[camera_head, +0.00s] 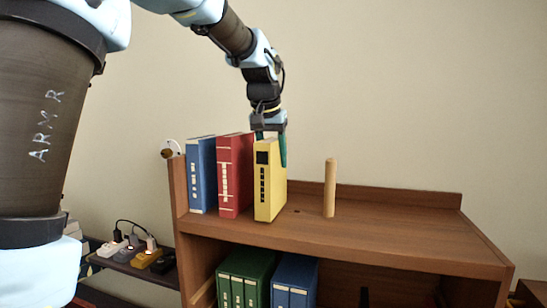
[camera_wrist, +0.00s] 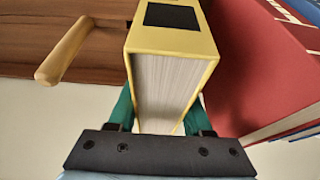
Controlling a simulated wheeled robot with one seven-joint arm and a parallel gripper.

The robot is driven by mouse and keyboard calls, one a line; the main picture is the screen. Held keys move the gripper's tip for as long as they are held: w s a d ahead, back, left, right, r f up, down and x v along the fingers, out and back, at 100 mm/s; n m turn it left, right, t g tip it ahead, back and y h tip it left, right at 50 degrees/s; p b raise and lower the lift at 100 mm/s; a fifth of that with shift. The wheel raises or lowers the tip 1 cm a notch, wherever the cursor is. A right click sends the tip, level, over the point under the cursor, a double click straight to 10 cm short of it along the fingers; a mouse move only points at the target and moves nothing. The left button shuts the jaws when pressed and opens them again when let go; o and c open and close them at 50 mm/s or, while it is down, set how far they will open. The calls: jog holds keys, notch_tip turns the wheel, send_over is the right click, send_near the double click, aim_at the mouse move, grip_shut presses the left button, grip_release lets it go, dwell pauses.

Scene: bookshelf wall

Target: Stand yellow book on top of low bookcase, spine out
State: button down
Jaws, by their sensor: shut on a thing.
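The yellow book (camera_head: 269,182) stands upright on the top board of the low bookcase (camera_head: 380,229), its spine with a black label facing the head camera. My gripper (camera_head: 271,150) is above and behind it, with its green fingers on either side of the book. In the wrist view the fingers (camera_wrist: 160,118) hold the yellow book (camera_wrist: 168,75) at its page end. The book's lower edge looks to be at the board; whether it bears its full weight there I cannot tell.
A red book (camera_head: 235,175) stands just left of the yellow book, and a blue book (camera_head: 201,175) beyond it. A wooden peg (camera_head: 330,188) stands to the right. The board is clear right of the peg.

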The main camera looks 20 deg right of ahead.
jog(key=shift+f, duration=0.2)
dwell(0.4)
jog(key=c, duration=0.7)
grip_release()
jog(key=o, duration=0.5)
jog(key=shift+c, duration=0.2)
jog(key=shift+f, duration=0.1)
jog(key=b+v, duration=0.1)
jog(key=v, duration=1)
jog(key=shift+b, duration=0.35)
jog(key=shift+d, duration=0.1)
